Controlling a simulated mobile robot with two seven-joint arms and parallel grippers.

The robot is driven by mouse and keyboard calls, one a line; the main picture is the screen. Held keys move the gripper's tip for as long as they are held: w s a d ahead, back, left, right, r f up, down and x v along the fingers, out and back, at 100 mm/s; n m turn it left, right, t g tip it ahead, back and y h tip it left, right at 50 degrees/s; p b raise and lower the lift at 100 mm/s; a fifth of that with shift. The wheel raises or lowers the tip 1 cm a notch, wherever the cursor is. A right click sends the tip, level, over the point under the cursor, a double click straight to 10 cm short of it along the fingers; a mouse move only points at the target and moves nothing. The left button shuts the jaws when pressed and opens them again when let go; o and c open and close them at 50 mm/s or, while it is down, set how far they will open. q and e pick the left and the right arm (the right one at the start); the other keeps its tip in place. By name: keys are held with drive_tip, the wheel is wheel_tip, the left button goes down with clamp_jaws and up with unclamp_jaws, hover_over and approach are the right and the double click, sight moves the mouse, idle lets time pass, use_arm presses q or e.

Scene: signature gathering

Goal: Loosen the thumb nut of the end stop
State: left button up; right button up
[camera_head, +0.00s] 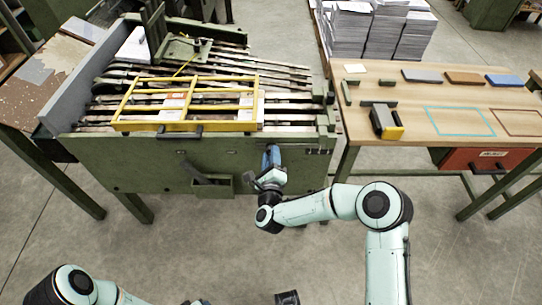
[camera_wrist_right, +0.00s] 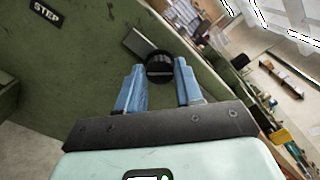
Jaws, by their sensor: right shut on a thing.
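My right gripper (camera_head: 272,158) is at the front of the green gathering machine (camera_head: 130,165), just below its top edge. In the right wrist view its two blue fingers (camera_wrist_right: 159,82) are shut on a round black knob, which looks like the thumb nut (camera_wrist_right: 159,67). The knob stands out from the green panel, with a grey metal plate (camera_wrist_right: 138,43) beside it, perhaps part of the end stop. In the head view the gripper hides the knob.
A yellow frame (camera_head: 190,127) lies across the machine's rails above my right gripper. A wooden table (camera_head: 410,105) stands to the right, with a black and yellow tool (camera_head: 386,122) on it. A small green box (camera_head: 212,186) projects from the panel left of my gripper.

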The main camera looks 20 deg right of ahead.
use_arm(q)
drive_tip(key=shift+w+r, duration=0.35)
use_arm(e)
drive_tip(key=n, duration=0.9)
drive_tip(key=shift+d+f, duration=0.1)
drive_tip(key=shift+f, duration=0.05)
drive_tip(key=shift+n, duration=0.3)
drive_tip(key=o, duration=1)
drive_tip(key=shift+o, duration=0.2)
drive_tip(key=shift+s, duration=0.15)
